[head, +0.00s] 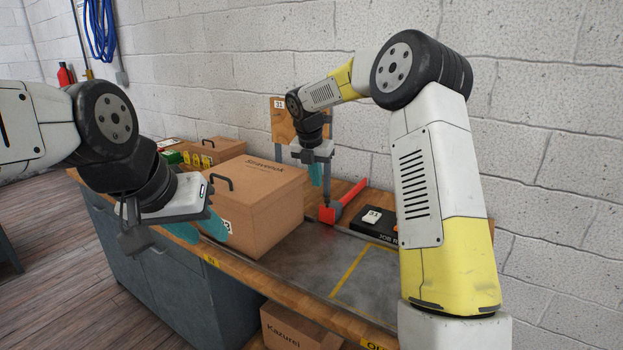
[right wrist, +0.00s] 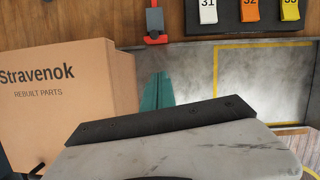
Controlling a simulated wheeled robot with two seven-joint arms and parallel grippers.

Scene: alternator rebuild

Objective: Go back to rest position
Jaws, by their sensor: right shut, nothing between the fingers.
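My right gripper (head: 316,178) hangs over the back of the workbench in the head view, behind the Stravenok box (head: 258,200) and left of a red-handled tool (head: 346,202). Its teal fingers are together and empty. They also show in the right wrist view (right wrist: 157,92), to the right of the box and below the tool. My left gripper (head: 198,228) is at the front left of the box, over or near the bench's front edge. Its teal fingers are spread apart with nothing seen between them. Whether it touches the box cannot be told.
A black board with numbered tags (head: 378,222) lies right of the tool. A grey mat with yellow lines (head: 320,255) lies bare in front. Smaller boxes (head: 215,150) stand at the far left. A Kazurei box (head: 295,328) sits below the bench top. A block wall stands behind.

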